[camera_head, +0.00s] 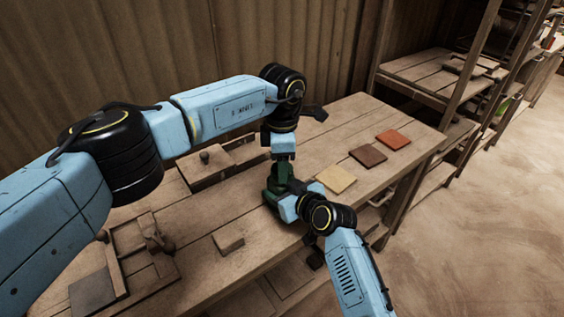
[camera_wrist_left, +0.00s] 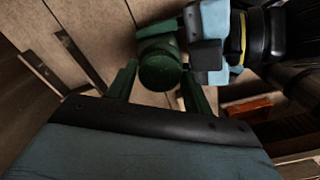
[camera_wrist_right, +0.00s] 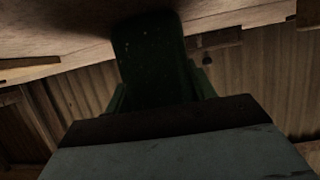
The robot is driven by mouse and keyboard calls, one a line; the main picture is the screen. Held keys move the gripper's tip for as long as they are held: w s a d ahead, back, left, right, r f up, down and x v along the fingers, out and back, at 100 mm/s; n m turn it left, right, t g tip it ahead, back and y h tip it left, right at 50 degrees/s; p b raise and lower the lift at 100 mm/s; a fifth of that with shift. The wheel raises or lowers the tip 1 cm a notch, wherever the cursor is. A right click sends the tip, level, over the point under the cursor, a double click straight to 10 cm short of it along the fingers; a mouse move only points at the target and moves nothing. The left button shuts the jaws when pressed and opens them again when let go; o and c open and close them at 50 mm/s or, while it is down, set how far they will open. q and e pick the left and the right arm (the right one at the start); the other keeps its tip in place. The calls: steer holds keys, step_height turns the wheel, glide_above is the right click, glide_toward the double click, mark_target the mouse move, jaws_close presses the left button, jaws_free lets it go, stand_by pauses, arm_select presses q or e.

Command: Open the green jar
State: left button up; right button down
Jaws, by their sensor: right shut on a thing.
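The green jar (camera_head: 271,197) stands on the wooden table near its front edge, mostly covered by my two grippers in the head view. My left gripper (camera_head: 283,172) comes down on it from above. In the left wrist view the jar's round green top (camera_wrist_left: 160,68) lies between my left gripper's two separated fingers, with gaps at its sides. My right gripper (camera_head: 285,201) is shut on the jar's body from the front right. In the right wrist view the jar (camera_wrist_right: 155,60) fills the space between the fingers as a dark green shape.
A yellow tile (camera_head: 337,179), a brown tile (camera_head: 368,155) and an orange tile (camera_head: 394,140) lie right of the jar. A wooden block (camera_head: 228,240) and a wooden frame with a grey tile (camera_head: 92,293) are at left. A corrugated wall (camera_head: 170,50) stands behind.

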arm_select(q)
steer(key=o, duration=0.3)
steer(key=shift+r, duration=2.3)
steer(key=shift+c, duration=0.5)
steer(key=m, duration=0.2)
steer(key=r+m, duration=0.1)
steer(key=m, duration=0.3)
steer(key=shift+d+r, duration=0.1)
steer(key=shift+r, duration=0.3)
steer(key=m, duration=0.1)
steer(key=r+m, duration=0.1)
steer(key=m, duration=0.3)
steer(key=shift+r, duration=0.25)
steer(key=shift+f, duration=4)
